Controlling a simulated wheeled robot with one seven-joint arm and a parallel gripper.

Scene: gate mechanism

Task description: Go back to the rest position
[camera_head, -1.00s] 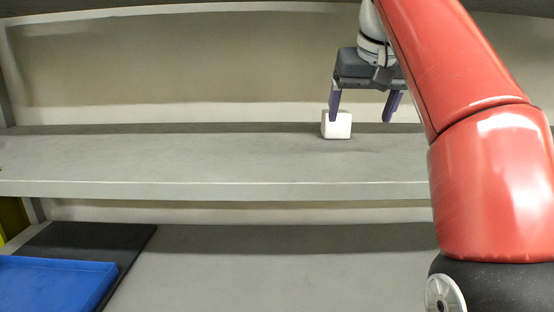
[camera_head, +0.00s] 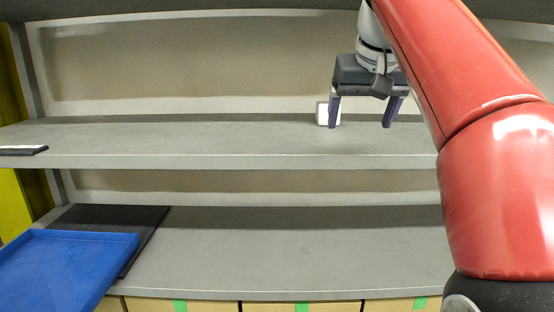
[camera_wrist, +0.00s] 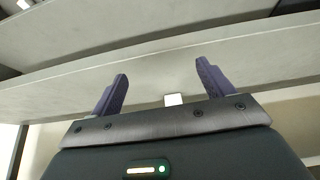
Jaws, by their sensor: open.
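My gripper (camera_head: 360,122) hangs from my red arm in front of the upper shelf (camera_head: 200,140). Its two purple fingers are spread apart with nothing between them. A white cube (camera_head: 322,113) stands at the back of the upper shelf, partly hidden behind the left finger in the head view. In the wrist view the open fingers of my gripper (camera_wrist: 160,85) show, and the white cube (camera_wrist: 173,99) appears small beyond the gripper body, apart from the fingers.
A blue tray (camera_head: 75,262) lies at lower left, partly over a black mat (camera_head: 148,217) on the lower shelf (camera_head: 260,255). A flat dark item (camera_head: 22,150) lies at the upper shelf's left end. Boxes with green tape (camera_head: 270,306) are below. Most shelf surface is bare.

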